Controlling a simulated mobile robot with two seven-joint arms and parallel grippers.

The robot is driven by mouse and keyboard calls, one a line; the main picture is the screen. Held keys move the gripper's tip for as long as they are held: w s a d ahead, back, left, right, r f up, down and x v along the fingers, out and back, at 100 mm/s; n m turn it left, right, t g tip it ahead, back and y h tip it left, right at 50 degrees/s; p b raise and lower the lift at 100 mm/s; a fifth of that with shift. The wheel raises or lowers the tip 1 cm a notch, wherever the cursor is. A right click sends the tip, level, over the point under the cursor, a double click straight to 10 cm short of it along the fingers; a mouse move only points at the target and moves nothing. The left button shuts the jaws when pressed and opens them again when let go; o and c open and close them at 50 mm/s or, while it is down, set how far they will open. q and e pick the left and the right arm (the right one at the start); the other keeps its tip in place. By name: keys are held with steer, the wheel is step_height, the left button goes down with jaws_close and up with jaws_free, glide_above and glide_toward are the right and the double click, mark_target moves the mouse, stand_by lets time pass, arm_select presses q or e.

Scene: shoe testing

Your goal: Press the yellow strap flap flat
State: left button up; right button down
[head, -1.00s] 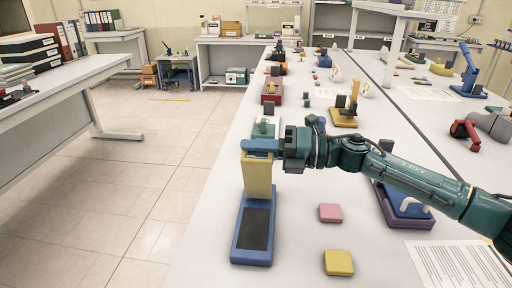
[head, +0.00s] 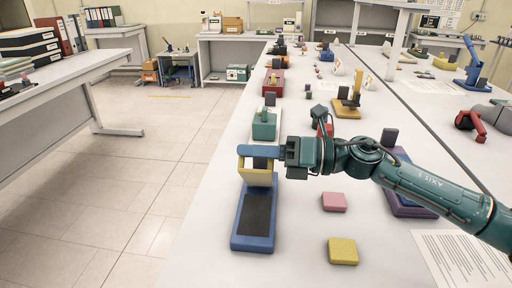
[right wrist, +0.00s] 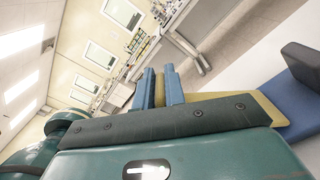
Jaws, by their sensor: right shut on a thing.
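A blue base (head: 237,238) with a dark pad (head: 256,215) lies on the white table near its left edge. The yellow strap flap (head: 259,180) is at the base's far end and looks short and tilted from the head. My right gripper (head: 258,153) reaches in from the right, with its blue fingers shut on the flap's upper part. In the right wrist view the two blue fingers (right wrist: 160,88) point away from the camera, and part of the yellow flap (right wrist: 268,112) shows beside the gripper's palm. My left gripper is out of view.
A pink block (head: 334,202) and a yellow block (head: 342,251) lie right of the base. A green fixture (head: 264,128) stands just beyond it. A purple-based fixture (head: 408,205) is partly behind my right arm. A printed sheet (head: 462,262) lies at lower right.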

mark_target(252, 173)
steer(key=shift+s+a+f+n+b, duration=0.15)
steer(key=shift+s+f+n+b, duration=0.5)
steer(key=shift+s+n, duration=0.2)
steer(key=shift+s+a+f+n+b, duration=0.15)
steer(key=shift+s+f+n+b, duration=0.15)
steer(key=shift+s+n+b, duration=0.3)
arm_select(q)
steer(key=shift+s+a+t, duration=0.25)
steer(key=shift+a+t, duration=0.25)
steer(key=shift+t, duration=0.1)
arm_select(e)
steer(key=shift+s+f+n, duration=0.1)
steer(key=shift+s+n, duration=0.15)
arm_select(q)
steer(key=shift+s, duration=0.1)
